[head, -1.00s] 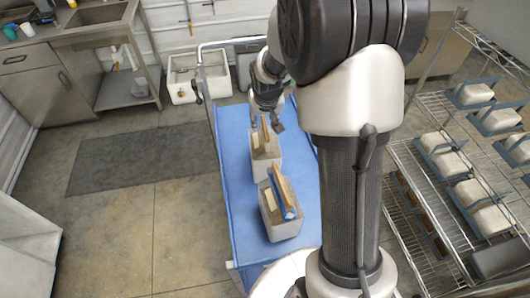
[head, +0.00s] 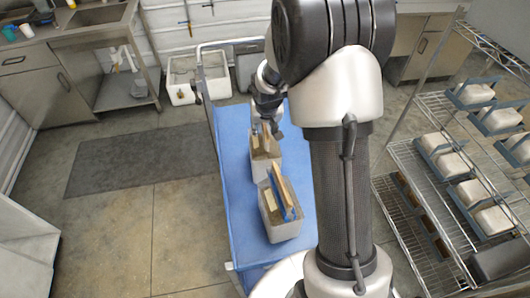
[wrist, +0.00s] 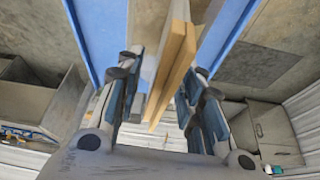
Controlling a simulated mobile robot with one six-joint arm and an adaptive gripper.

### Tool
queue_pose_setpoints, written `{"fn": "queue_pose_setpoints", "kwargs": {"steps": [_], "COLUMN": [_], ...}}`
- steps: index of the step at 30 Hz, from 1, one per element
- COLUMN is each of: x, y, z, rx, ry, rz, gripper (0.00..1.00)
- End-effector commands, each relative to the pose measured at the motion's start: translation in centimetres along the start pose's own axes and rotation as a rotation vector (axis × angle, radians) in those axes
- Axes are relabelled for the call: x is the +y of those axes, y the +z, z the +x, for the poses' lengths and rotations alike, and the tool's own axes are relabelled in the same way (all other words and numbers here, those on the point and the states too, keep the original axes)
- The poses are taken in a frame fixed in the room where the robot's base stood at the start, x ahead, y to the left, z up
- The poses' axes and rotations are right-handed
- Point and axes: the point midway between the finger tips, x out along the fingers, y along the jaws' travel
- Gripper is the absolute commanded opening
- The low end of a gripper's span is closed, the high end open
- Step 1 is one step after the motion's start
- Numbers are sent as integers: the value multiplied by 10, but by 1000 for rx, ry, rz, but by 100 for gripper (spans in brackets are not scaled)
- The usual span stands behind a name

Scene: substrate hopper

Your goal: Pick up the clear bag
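Two pale, greyish, open-topped bags or bins stand on the blue cart top (head: 237,200). The far one (head: 262,172) is under my gripper (head: 267,133), and the near one (head: 283,230) is closer to my base. Wooden strips stick up from both. I cannot tell for certain which is the clear bag. In the wrist view my gripper (wrist: 166,100) is open, with its fingers on either side of an upright wooden strip (wrist: 172,75). A gap shows on the left; whether the right finger touches is unclear.
The near bag also holds a blue-edged strip. A wire rack (head: 412,165) with several white blocks in blue holders stands at the right. A steel sink bench (head: 95,50) and white tubs (head: 180,78) are at the back.

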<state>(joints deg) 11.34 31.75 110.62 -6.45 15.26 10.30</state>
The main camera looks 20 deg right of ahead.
Motion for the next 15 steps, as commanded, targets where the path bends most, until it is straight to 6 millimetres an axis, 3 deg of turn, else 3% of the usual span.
{"fn": "queue_pose_setpoints", "kwargs": {"steps": [15], "x": [0], "y": [1], "z": [3], "rx": [0], "ry": [0], "rz": [0], "gripper": [35]}}
